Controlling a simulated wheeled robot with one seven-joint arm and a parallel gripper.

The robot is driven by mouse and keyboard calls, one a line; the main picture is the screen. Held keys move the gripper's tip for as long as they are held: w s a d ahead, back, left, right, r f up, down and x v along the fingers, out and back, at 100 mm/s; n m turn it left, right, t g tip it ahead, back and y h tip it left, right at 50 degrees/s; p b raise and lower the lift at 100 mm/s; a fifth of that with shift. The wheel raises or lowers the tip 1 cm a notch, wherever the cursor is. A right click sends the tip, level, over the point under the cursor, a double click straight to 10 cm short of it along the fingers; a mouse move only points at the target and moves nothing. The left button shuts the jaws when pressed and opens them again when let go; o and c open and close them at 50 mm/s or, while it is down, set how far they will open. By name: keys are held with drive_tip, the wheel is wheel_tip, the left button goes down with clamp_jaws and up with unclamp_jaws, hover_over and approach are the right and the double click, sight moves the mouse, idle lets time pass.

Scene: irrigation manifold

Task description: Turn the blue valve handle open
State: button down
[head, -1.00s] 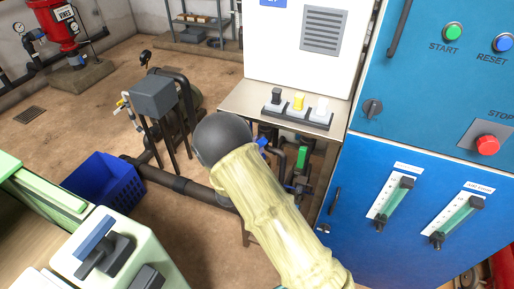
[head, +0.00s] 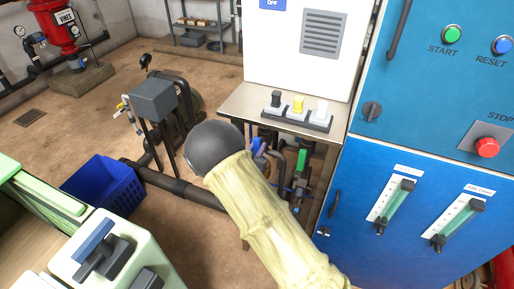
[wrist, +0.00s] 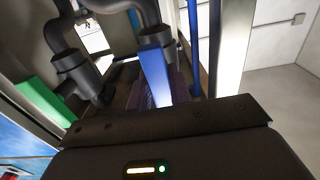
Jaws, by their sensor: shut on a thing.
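The blue valve handle (wrist: 154,72) is a flat blue bar in the middle of the wrist view, running down to my gripper (wrist: 156,102). My gripper is shut on this handle; its fingertips are mostly hidden behind the dark gripper body. In the head view, a small part of the blue handle (head: 257,145) shows just right of my arm's dark rounded joint, among the pipes under the bench. My gripper is hidden behind my arm there.
A green handle (head: 301,159) is on the pipework to the right, close to the blue one; it also shows in the wrist view (wrist: 42,103). Dark pipes (wrist: 80,72) and a thin blue pipe (wrist: 193,45) crowd the handle. The blue cabinet (head: 350,230) stands close on the right.

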drive_tip(key=shift+f, duration=0.1)
idle(0.3)
drive_tip(key=c, duration=1.3)
unclamp_jaws()
drive_tip(key=b+v, duration=0.2)
drive_tip(key=v, duration=1.5)
drive_tip(key=shift+s+a+b, duration=0.1)
drive_tip(key=shift+s+b, duration=0.15)
drive_tip(key=shift+b, duration=0.15)
